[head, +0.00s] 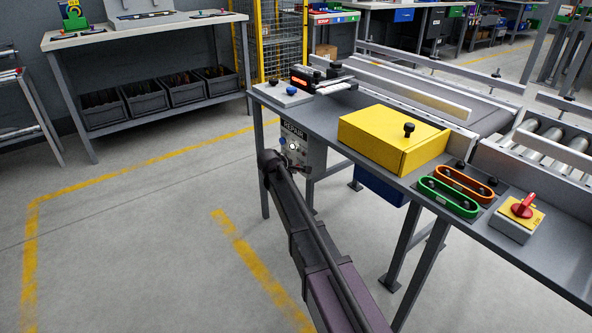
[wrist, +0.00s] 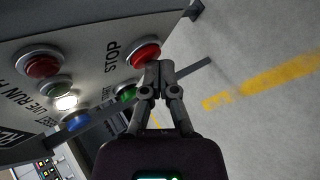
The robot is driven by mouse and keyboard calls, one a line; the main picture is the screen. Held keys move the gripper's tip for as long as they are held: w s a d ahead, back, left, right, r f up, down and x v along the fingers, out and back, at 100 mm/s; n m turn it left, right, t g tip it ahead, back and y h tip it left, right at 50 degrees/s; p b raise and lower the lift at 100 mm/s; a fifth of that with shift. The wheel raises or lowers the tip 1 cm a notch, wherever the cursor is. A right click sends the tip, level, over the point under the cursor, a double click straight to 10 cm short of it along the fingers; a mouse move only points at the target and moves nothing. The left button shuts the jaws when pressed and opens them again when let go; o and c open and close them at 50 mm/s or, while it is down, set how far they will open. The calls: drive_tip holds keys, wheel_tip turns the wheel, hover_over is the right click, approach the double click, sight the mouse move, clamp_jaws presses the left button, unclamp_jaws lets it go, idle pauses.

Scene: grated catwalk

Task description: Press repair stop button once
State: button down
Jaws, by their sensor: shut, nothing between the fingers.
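The REPAIR panel (head: 312,153) hangs below the front edge of the grey bench, and my arm reaches up to it. In the wrist view, the red button (wrist: 145,52) beside the word STOP sits in a metal ring. My gripper (wrist: 160,68) is shut and empty, its fingertips just beside and partly over the lower right rim of that button. I cannot tell whether they touch it. In the head view my gripper (head: 290,163) is small in front of the panel, and the stop button cannot be made out.
The panel also holds another red button (wrist: 42,66), a lit white one (wrist: 66,102), a blue one (wrist: 78,121) and a green one (wrist: 126,95). A yellow box (head: 385,140) and a red rotary switch (head: 522,208) are on the bench. The floor at left is clear.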

drive_tip(key=shift+w+d, duration=0.1)
drive_tip(key=shift+d, duration=0.05)
idle(0.7)
drive_tip(key=shift+s+a, duration=0.7)
drive_tip(key=shift+a, duration=0.3)
drive_tip(key=shift+a, duration=0.1)
drive_tip(key=shift+s+a, duration=0.7)
drive_tip(key=shift+a, duration=0.3)
drive_tip(key=shift+s+a, duration=0.7)
drive_tip(key=shift+a, duration=0.3)
drive_tip(key=shift+d, duration=0.1)
